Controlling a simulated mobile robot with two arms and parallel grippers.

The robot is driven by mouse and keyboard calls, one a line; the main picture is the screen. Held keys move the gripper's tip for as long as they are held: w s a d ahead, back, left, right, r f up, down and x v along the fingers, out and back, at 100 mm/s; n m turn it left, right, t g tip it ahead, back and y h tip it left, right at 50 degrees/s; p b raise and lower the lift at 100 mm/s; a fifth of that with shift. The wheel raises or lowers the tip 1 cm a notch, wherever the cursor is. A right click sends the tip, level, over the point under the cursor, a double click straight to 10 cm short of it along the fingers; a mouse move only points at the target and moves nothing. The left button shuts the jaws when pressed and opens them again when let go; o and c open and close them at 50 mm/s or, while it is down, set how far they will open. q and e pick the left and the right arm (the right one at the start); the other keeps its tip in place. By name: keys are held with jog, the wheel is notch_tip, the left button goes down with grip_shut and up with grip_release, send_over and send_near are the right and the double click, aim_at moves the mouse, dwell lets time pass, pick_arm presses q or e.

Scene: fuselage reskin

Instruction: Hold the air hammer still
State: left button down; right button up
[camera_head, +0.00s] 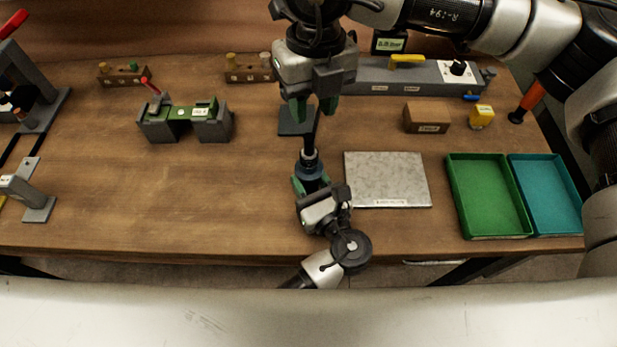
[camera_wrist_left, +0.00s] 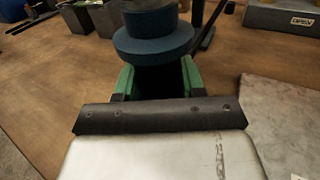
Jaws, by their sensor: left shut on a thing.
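The air hammer (camera_head: 309,164) is a dark blue and black cylinder standing roughly upright near the middle of the table. My left gripper (camera_head: 309,184) is shut around it from the front. In the left wrist view, the blue round collar (camera_wrist_left: 152,35) of the air hammer shows between and above the green fingers of my left gripper (camera_wrist_left: 157,75). My right gripper (camera_head: 315,106) is above, pointing down, with its green fingers apart. A thin dark part rises from the air hammer towards these fingers; whether they touch it I cannot tell.
A grey metal plate (camera_head: 387,180) lies right of the air hammer. A green tray (camera_head: 489,234) and a teal tray (camera_head: 560,233) stand farther right. A grey and green fixture (camera_head: 158,128) stands at left. The table between is clear.

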aim_at(309, 137)
jog(key=shift+s+a+r+n+t, duration=0.1)
jog(key=shift+s+a+n+t, duration=0.15)
jog(key=shift+n+t, duration=0.4)
jog(key=shift+f, duration=4.3)
grip_shut()
